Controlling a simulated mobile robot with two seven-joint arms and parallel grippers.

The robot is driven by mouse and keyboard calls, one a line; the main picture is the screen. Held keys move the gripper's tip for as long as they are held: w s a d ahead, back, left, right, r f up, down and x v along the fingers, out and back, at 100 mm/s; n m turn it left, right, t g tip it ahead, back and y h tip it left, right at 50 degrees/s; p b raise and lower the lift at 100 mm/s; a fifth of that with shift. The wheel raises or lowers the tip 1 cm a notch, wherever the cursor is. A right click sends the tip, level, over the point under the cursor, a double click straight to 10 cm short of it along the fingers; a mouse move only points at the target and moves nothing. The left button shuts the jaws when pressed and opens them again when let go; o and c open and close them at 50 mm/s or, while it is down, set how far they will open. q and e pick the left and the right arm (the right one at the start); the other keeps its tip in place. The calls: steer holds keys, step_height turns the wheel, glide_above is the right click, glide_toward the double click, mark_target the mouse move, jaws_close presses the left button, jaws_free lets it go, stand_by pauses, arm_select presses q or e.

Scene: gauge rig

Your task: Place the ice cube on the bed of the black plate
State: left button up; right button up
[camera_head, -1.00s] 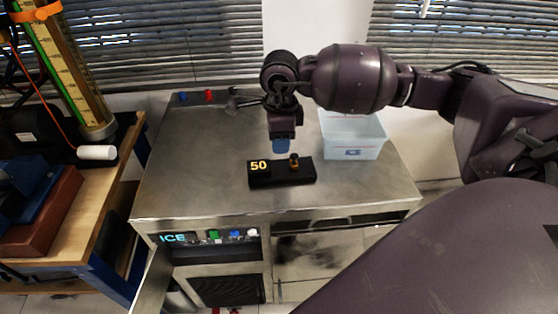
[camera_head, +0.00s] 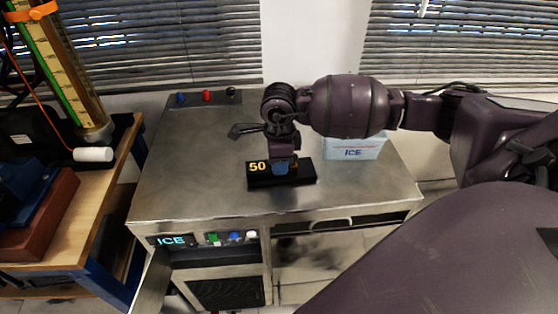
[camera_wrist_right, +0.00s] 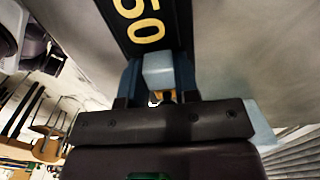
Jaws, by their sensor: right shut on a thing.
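The black plate (camera_head: 257,181), marked with a yellow "50", lies on the steel top; it also shows in the right wrist view (camera_wrist_right: 187,25). My right gripper (camera_head: 281,168) points down just over the plate's middle, between the "50" and a small brass knob. In the right wrist view, its blue fingers are shut on the pale blue ice cube (camera_wrist_right: 158,70). The cube is at or just above the plate; I cannot tell whether it touches. In the head view the fingers hide the cube. My left gripper is not in view.
A pale box marked "ICE" (camera_head: 354,152) stands right of the plate, partly behind my right arm. Red, blue and black knobs (camera_head: 207,96) sit at the back left. The steel top (camera_head: 185,165) is clear left of the plate. A wooden bench (camera_head: 88,232) stands further left.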

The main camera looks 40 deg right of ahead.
steer(key=shift+f, duration=0.2)
steer(key=o, duration=0.9)
steer(key=shift+r, duration=0.1)
step_height(320, 180, up, 12)
steer(key=shift+r+p, duration=0.15)
steer(key=shift+p, duration=0.55)
